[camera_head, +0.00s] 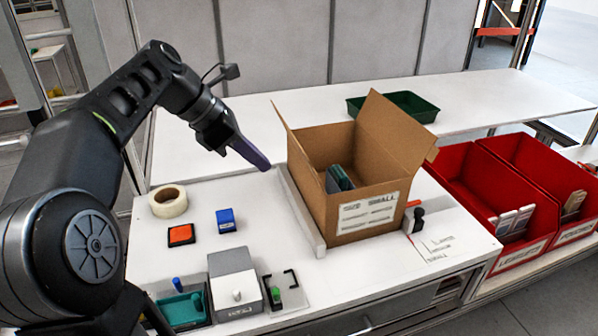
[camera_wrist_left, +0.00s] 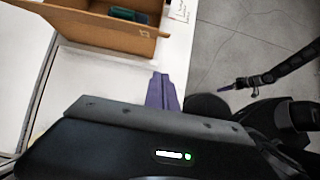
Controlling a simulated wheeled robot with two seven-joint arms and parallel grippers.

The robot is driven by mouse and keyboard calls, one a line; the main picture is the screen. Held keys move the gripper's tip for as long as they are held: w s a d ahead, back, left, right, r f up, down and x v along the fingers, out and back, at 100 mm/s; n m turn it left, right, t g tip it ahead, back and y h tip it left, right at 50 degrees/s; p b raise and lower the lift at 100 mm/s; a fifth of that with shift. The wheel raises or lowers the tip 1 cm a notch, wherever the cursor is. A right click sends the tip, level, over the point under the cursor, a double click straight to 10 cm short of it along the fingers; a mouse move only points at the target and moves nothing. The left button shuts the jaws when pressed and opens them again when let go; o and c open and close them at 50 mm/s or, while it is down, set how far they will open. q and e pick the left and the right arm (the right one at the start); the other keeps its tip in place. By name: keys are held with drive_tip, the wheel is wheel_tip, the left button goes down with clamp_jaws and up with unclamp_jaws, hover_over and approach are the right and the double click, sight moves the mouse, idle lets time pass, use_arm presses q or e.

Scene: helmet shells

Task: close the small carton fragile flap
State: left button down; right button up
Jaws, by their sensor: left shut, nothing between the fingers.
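The small open brown carton (camera_head: 365,190) stands on the white bench with a printed label on its front. One flap (camera_head: 289,140) stands up on its left side, and a larger flap (camera_head: 392,128) stands up on its right. Dark green and grey items (camera_head: 339,179) are inside. My left gripper (camera_head: 264,164) is shut and empty, just left of the left flap and apart from it. In the left wrist view its purple fingers (camera_wrist_left: 162,90) are together, below a carton flap (camera_wrist_left: 105,28) with a small mark.
A white rail (camera_head: 301,210) runs along the carton's left side. A tape roll (camera_head: 168,202), an orange pad (camera_head: 181,235) and a blue box (camera_head: 226,221) lie further left. Red bins (camera_head: 478,190) stand right; a green tray (camera_head: 413,104) is behind.

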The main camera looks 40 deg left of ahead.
use_arm(q)
drive_tip(key=w+d+f, duration=0.5)
drive_tip(key=w+f, duration=0.1)
drive_tip(key=w, duration=0.2)
drive_tip(key=shift+d+f+p, duration=0.25)
drive_tip(key=shift+p, duration=0.2)
